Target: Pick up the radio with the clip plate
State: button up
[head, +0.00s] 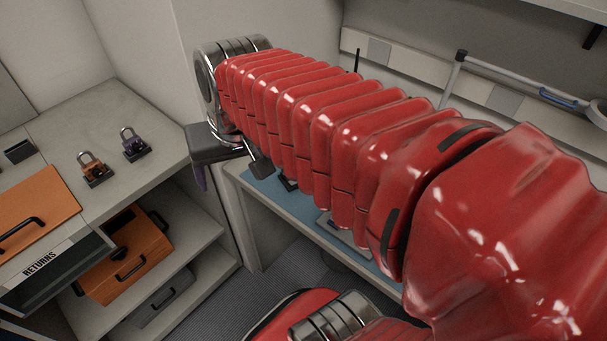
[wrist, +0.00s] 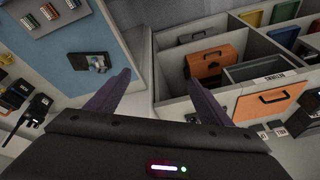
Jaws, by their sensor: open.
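My gripper (wrist: 158,76) is open and empty, its two purple fingers spread apart in the wrist view. In the head view its dark body shows at the end of my red-sleeved arm, above the gap between the counters. A black radio with a stubby antenna (wrist: 38,108) lies at the left of the wrist view, outside the fingers. Another dark device (wrist: 16,93) is beside it, partly cut off. A small dark object (wrist: 97,62) lies on the blue mat (wrist: 75,45), left of the fingers. I cannot tell which has a clip plate. My arm hides much of the bench in the head view.
A drawer labelled RETURNS (head: 55,268) stands open below. An orange case (head: 130,260) sits on the shelf. A rail (head: 520,78) runs at the back right.

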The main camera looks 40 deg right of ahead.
jog(key=w+d+f+m+g+y, duration=0.15)
jog(key=w+d+m, duration=0.3)
jog(key=d, duration=0.45)
jog(key=w+d+f+m+g, duration=0.1)
jog(key=w+d+f+m, duration=0.15)
jog(key=d+m, duration=0.4)
jog(key=s+d+f+m+y, duration=0.1)
jog(key=d+f+m, duration=0.1)
jog(key=d, duration=0.7)
jog(key=d+f+m+y, duration=0.2)
jog(key=d+f, duration=0.3)
jog(key=d, duration=0.5)
jog(key=shift+s+m, duration=0.35)
jog(key=shift+m, duration=0.45)
jog(key=shift+f+g, duration=0.2)
jog(key=shift+g, duration=0.05)
jog(key=x, duration=0.8)
jog(key=shift+a+f, duration=0.15)
jog(key=shift+f, duration=0.05)
jog(key=shift+x, duration=2.6)
